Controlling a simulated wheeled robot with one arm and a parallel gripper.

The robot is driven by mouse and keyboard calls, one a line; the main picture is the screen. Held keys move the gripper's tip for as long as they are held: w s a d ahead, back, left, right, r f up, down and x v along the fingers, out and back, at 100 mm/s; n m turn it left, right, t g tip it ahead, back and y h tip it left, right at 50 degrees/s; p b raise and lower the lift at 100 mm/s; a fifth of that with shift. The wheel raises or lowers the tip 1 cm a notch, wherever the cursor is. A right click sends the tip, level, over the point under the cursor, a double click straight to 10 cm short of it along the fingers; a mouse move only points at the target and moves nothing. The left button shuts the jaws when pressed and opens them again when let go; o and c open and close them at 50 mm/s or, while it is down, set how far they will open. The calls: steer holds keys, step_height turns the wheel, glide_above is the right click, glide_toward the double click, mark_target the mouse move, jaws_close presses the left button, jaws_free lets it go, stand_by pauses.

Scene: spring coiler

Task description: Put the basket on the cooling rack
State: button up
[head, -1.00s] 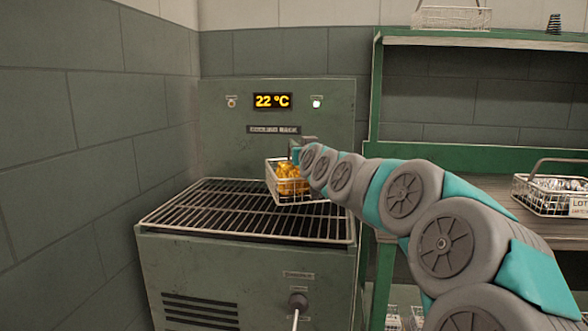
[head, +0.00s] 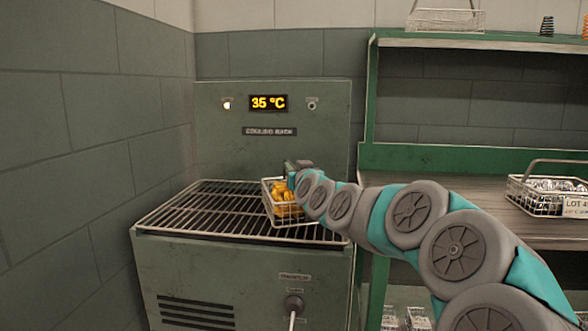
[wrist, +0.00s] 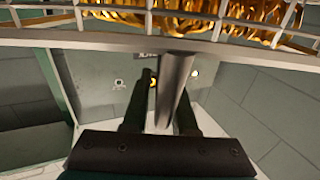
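The wire basket (head: 272,210) of golden springs (head: 288,200) stands on the right part of the black-barred cooling rack (head: 200,212), and looks roughly level. My gripper (head: 298,168) is at the top of the basket, partly hidden by my arm in the head view. In the wrist view, the basket's rim (wrist: 110,40) and springs (wrist: 200,10) fill the top edge. The basket's grey handle (wrist: 172,90) runs between the two dark fingers of my gripper (wrist: 165,95). A gap shows between the left finger and the handle, so the fingers look open around it.
The rack's back panel has a display (head: 268,103) reading 35 °C, with its left lamp (head: 227,105) lit. A green shelf (head: 450,160) at right holds another labelled basket (head: 545,200). A wall borders the left. The rack's left part is bare.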

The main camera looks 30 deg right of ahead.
steer(key=shift+o, duration=1.2)
steer(key=b+v, duration=0.1)
steer(key=v, duration=1.1)
steer(key=shift+b, duration=0.3)
steer(key=s+a+f+n+g+y, duration=0.2)
steer(key=a+f+g+y, duration=0.15)
steer(key=a+f, duration=0.55)
steer(key=s+a+f+n+g+y, duration=0.2)
steer(key=s+a+f+g, duration=0.5)
steer(key=s+a+f, duration=0.5)
steer(key=s+d+f+g+h, duration=0.1)
steer(key=s+f+g, duration=0.3)
steer(key=s, duration=0.8)
steer(key=s+d+f+m+g, duration=0.1)
steer(key=s+f+g, duration=0.4)
steer(key=s, duration=0.8)
steer(key=shift+f+m+h, duration=0.3)
steer(key=shift+f+h, duration=0.05)
steer(key=shift+f, duration=0.55)
